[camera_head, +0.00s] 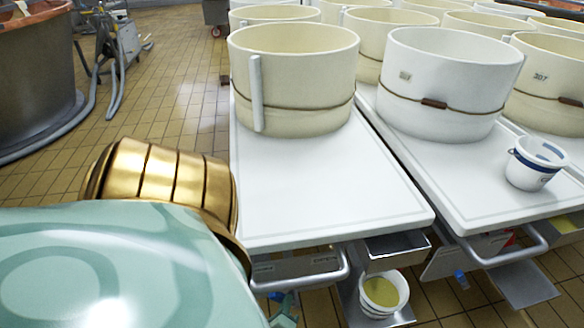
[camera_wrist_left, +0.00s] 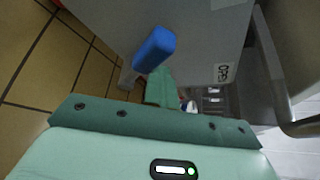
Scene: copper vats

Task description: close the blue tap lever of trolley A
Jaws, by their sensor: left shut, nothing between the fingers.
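The blue tap lever (camera_wrist_left: 155,48) shows in the left wrist view as a short blue bar, tilted, beside a grey panel under the trolley. A pale stem (camera_wrist_left: 128,76) shows just below it. My left gripper (camera_wrist_left: 160,86) is shut and empty, its teal fingers right by the near end of the lever; I cannot tell whether they touch. In the head view the left gripper (camera_head: 287,311) is a small teal patch below the front edge of the nearer white trolley (camera_head: 315,225). My left arm hides much of that area. My right gripper is not in view.
A metal trolley handle (camera_head: 300,277) and a bucket of yellowish liquid (camera_head: 383,293) are close to the right of the left gripper. Tiled floor (camera_head: 165,105) is clear behind my arm.

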